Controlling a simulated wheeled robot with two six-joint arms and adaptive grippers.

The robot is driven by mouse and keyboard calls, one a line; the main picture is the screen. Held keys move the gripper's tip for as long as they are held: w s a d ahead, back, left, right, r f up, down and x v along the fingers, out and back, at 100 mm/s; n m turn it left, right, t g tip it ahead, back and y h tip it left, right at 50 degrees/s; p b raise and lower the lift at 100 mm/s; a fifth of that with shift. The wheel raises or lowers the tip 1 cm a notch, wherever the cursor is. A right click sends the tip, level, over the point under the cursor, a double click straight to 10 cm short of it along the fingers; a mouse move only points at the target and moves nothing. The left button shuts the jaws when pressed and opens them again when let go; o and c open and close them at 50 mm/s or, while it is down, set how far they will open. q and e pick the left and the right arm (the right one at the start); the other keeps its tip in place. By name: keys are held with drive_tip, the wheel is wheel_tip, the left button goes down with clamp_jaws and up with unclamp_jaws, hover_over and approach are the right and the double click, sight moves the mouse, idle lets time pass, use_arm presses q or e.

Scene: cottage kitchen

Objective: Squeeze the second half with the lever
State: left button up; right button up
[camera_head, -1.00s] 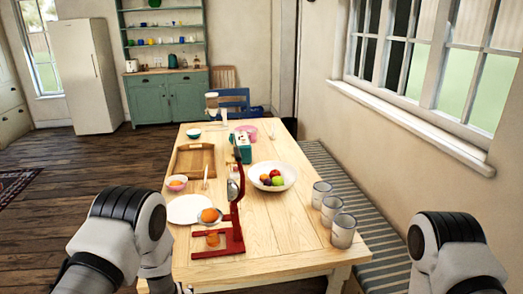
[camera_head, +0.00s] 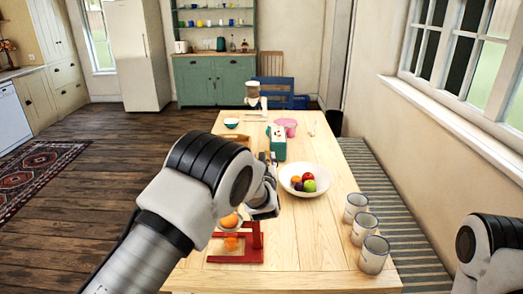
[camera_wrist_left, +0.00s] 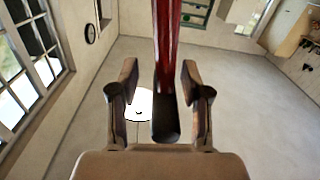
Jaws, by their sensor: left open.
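The red lever press (camera_head: 250,258) stands at the near end of the table. An orange half (camera_head: 229,220) shows at its cup level, above a small glass with orange liquid (camera_head: 231,243). My left gripper (camera_head: 266,200) is at the upper part of the press, and my arm hides much of it. In the left wrist view, the red lever (camera_wrist_left: 167,60) with its dark end lies between the two open fingers of my left gripper (camera_wrist_left: 159,75). A gap shows on each side of it. My right forearm is at the lower right; its gripper is out of view.
A white fruit bowl (camera_head: 307,189) stands right of my left gripper. Several pale mugs (camera_head: 373,255) line the table's right edge. A teal box (camera_head: 277,146) and a pink bowl (camera_head: 289,122) are farther back. A striped bench (camera_head: 390,210) runs along the right.

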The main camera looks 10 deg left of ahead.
use_arm(q)
drive_tip(key=shift+w+a, duration=0.2)
drive_tip(key=shift+w, duration=0.2)
drive_tip(key=shift+s+a, duration=0.15)
drive_tip(key=shift+a, duration=0.05)
drive_tip(key=shift+s+d+r, duration=0.2)
drive_tip(key=shift+s+r, duration=0.4)
drive_tip(key=shift+s, duration=0.15)
drive_tip(key=c, duration=0.3)
drive_tip(key=shift+d, duration=0.1)
drive_tip(key=c, duration=0.6)
drive_tip(key=shift+w+f, duration=0.15)
drive_tip(key=shift+f, duration=0.1)
drive_tip(key=s+a+f+n+b, duration=0.25)
drive_tip(key=a+n+b, duration=0.25)
drive_tip(key=a+b, duration=0.35)
drive_tip(key=s+a+f+n+b, duration=0.2)
drive_tip(key=a+f+n+b, duration=0.2)
drive_tip(key=a+b, duration=0.4)
drive_tip(key=a+f+n+b, duration=0.8)
drive_tip(key=f+b, duration=0.6)
drive_tip(key=shift+s+a, duration=0.2)
drive_tip(key=shift+s, duration=0.25)
use_arm(e)
wheel_tip(320, 180, down, 30)
drive_tip(key=d, duration=0.1)
drive_tip(key=shift+s+d+f, duration=0.25)
drive_tip(key=shift+s, duration=0.1)
